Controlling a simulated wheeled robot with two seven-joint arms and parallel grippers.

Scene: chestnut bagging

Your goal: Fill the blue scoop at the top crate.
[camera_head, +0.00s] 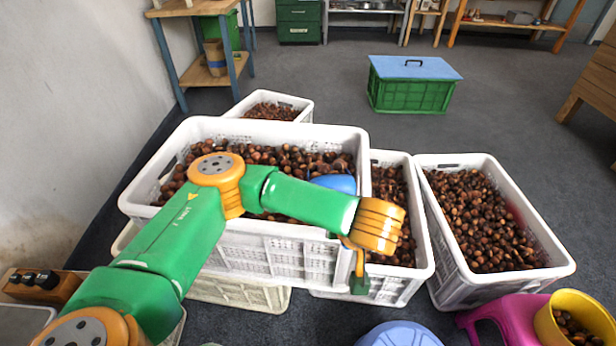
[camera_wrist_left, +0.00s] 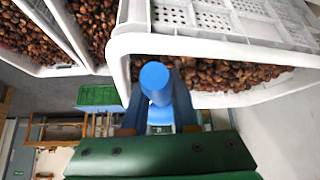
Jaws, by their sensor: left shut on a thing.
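The top crate (camera_head: 285,258) is a white perforated crate full of brown chestnuts, raised above its neighbours. The blue scoop (camera_head: 335,183) shows partly behind my left forearm, at the right end of this crate. I cannot tell how deep it sits in the chestnuts or what it holds. In the left wrist view, my left gripper (camera_wrist_left: 157,112) is shut on the scoop's blue handle (camera_wrist_left: 155,80), close to the white crate rim (camera_wrist_left: 200,45). In the head view the gripper's fingers are mostly hidden by the wrist. My right gripper is not in view.
White crates of chestnuts stand at the right (camera_head: 560,262), beside the top crate (camera_head: 422,262) and behind it (camera_head: 303,108). A magenta stool (camera_head: 490,320), yellow bucket (camera_head: 545,325) and blue round top (camera_head: 398,335) are at front right. The floor behind is mostly clear around a blue-lidded green crate (camera_head: 410,95).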

